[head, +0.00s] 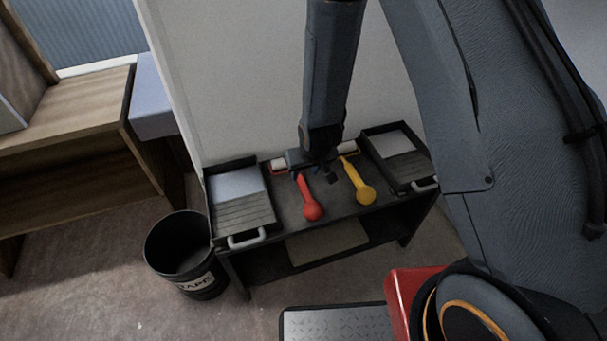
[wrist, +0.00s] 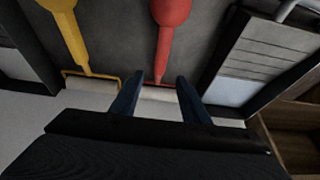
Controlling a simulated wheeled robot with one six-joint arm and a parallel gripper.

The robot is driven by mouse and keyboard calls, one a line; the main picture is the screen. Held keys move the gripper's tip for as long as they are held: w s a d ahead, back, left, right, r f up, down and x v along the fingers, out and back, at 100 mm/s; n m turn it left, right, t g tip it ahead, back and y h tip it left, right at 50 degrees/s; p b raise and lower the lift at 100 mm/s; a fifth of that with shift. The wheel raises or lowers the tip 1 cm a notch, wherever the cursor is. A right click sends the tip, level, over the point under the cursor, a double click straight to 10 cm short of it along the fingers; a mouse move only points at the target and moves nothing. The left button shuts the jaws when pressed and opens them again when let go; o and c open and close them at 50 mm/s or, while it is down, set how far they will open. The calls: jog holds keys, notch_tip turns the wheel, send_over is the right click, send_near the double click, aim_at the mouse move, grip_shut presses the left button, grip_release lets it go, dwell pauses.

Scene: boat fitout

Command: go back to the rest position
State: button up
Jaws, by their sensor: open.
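My gripper (head: 316,172) is over the back part of a dark bench, with my arm reaching down to it. In the wrist view its two blue fingers (wrist: 158,95) are spread apart, with nothing held between them. A red-handled paint roller (head: 309,197) lies on the bench just below and in front of the fingers; its handle shows in the wrist view (wrist: 171,14). A yellow-handled roller (head: 358,183) lies beside it. I cannot tell whether the fingers touch the red roller's frame.
The dark bench (head: 288,228) holds a paint tray (head: 259,209) at left and another tray (head: 412,175) at right. A black bucket (head: 207,284) stands on the floor at left. A wooden bench (head: 75,110) is farther left. A pale wall rises behind the rollers.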

jog(key=s+d+r+m+g, duration=0.1)
jog(key=s+d+r, duration=0.4)
jog(key=r, duration=0.3)
jog(key=s+d+r+m+g+p, duration=0.1)
jog(key=s+d+r, duration=0.4)
jog(key=s+r, duration=0.2)
jog(key=s+d+r+m+g+h, duration=0.1)
jog(key=s+d+r, duration=0.4)
jog(key=r, duration=0.5)
jog(key=shift+s+d+g+p, duration=0.35)
jog(key=shift+s+g, duration=0.25)
jog(key=shift+s, duration=0.4)
